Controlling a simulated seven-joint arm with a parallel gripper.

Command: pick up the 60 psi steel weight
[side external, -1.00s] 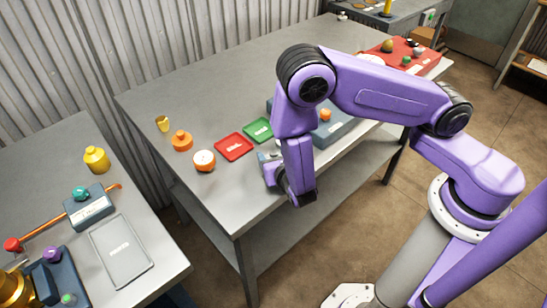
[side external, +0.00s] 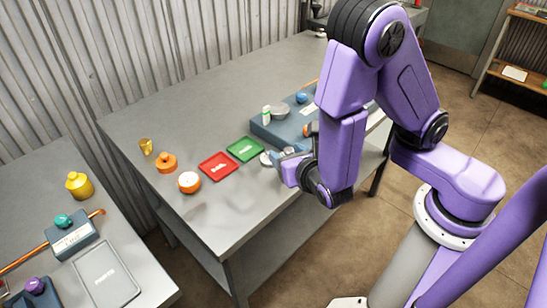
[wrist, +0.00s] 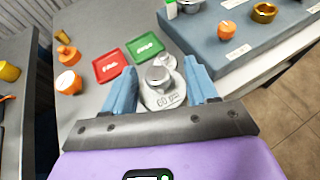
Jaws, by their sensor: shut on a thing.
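The 60 psi steel weight (wrist: 162,98) is a silver disc with a knob on top and "60 psi" on its front. In the wrist view it sits between the two blue fingers of my gripper (wrist: 161,92), which is shut on it. A second silver round piece (wrist: 170,62) shows just behind it. In the side view my gripper (side external: 288,165) is low near the table's front edge, right of the green tray. The weight's underside is hidden, so I cannot tell if it clears the table.
A red tray (side external: 218,166) and a green tray (side external: 245,149) lie left of my gripper. Orange pieces (side external: 189,182) stand farther left. A blue-grey block (side external: 270,128) carrying several small items stands just behind and right. The front left tabletop (side external: 235,215) is clear.

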